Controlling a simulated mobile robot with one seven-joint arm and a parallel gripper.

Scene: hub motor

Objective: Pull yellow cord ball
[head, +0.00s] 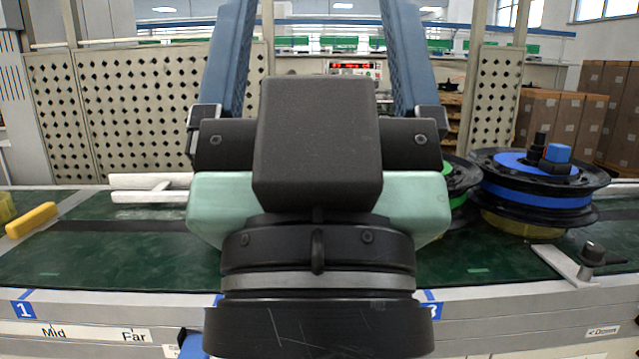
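No yellow ball on a cord shows in the head view. My gripper (318,30) is at the centre, pointing away from me and upward, with a dark box on top of its pale green body. Its two long blue fingers stand wide apart with nothing visible between them. Their far ends run out of the top of the frame. My gripper and wrist hide the middle of the conveyor behind them.
A green conveyor belt (110,240) crosses the view. A yellow bar (31,220) and white bars (150,196) lie at left. A black and blue wheel hub (540,200) and a partly hidden green-banded one (459,183) sit at right. Cardboard boxes (560,122) stand behind.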

